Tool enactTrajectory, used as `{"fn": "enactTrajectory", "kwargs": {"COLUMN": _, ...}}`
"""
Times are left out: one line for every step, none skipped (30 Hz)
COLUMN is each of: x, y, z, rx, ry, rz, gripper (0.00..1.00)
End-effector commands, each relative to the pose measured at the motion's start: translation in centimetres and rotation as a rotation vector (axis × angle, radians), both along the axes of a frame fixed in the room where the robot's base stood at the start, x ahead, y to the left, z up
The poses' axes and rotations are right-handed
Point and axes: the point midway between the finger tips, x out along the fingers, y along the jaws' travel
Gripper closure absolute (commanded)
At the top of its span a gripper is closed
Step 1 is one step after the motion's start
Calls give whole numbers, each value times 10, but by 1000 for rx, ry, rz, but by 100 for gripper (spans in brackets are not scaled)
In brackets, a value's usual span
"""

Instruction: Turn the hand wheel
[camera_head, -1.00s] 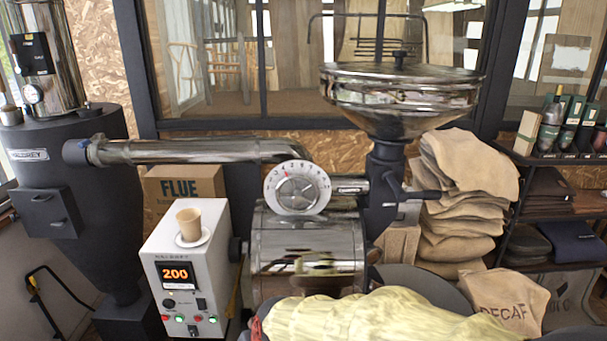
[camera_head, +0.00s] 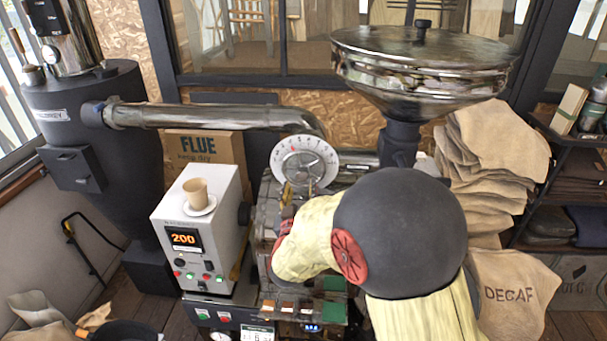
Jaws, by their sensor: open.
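A round, pale, numbered wheel (camera_head: 304,162) faces me on the front of the roaster, below the end of the shiny pipe. It appears to be the hand wheel, and its upper part is in plain sight. My gripper (camera_head: 298,187) is open at the wheel's lower edge, in front of the roaster drum. The fingers are small and partly hidden by my own forearm and wrist. I cannot tell whether they touch the wheel.
A metal hopper (camera_head: 424,68) rises above right. The pipe (camera_head: 215,116) runs left. Sacks (camera_head: 490,165) are piled at the right.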

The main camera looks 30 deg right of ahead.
Motion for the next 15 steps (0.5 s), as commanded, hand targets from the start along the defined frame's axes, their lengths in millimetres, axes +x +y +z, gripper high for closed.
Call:
{"fn": "enactTrajectory", "kwargs": {"x": 5, "y": -4, "z": 1, "rx": 0, "ry": 0, "rz": -2, "gripper": 51}}
{"fn": "enactTrajectory", "kwargs": {"x": 8, "y": -6, "z": 1, "rx": 0, "ry": 0, "rz": -2, "gripper": 51}}
{"fn": "enactTrajectory", "kwargs": {"x": 13, "y": -9, "z": 1, "rx": 0, "ry": 0, "rz": -1, "gripper": 51}}
{"fn": "enactTrajectory", "kwargs": {"x": 16, "y": -12, "z": 1, "rx": 1, "ry": 1, "rz": -3, "gripper": 51}}
{"fn": "enactTrajectory", "kwargs": {"x": 20, "y": -15, "z": 1, "rx": 1, "ry": 0, "rz": -2, "gripper": 51}}
{"fn": "enactTrajectory", "kwargs": {"x": 26, "y": -18, "z": 1, "rx": 2, "ry": 1, "rz": -2, "gripper": 51}}
{"fn": "enactTrajectory", "kwargs": {"x": 30, "y": -21, "z": 1, "rx": 3, "ry": 0, "rz": -2, "gripper": 51}}
{"fn": "enactTrajectory", "kwargs": {"x": 34, "y": -24, "z": 1, "rx": 2, "ry": -1, "rz": -1, "gripper": 51}}
{"fn": "enactTrajectory", "kwargs": {"x": 39, "y": -27, "z": 1, "rx": 3, "ry": 0, "rz": -1, "gripper": 51}}
{"fn": "enactTrajectory", "kwargs": {"x": 42, "y": -29, "z": 1, "rx": 3, "ry": 0, "rz": -1, "gripper": 51}}
{"fn": "enactTrajectory", "kwargs": {"x": 45, "y": -31, "z": 1, "rx": 2, "ry": 0, "rz": 0, "gripper": 51}}
{"fn": "enactTrajectory", "kwargs": {"x": 49, "y": -33, "z": 1, "rx": 2, "ry": 0, "rz": 0, "gripper": 51}}
{"fn": "enactTrajectory", "kwargs": {"x": 52, "y": -35, "z": 1, "rx": 3, "ry": 1, "rz": 0, "gripper": 51}}
{"fn": "enactTrajectory", "kwargs": {"x": 54, "y": -36, "z": 1, "rx": 2, "ry": 0, "rz": 1, "gripper": 51}}
{"fn": "enactTrajectory", "kwargs": {"x": 56, "y": -38, "z": 1, "rx": 2, "ry": 0, "rz": 1, "gripper": 51}}
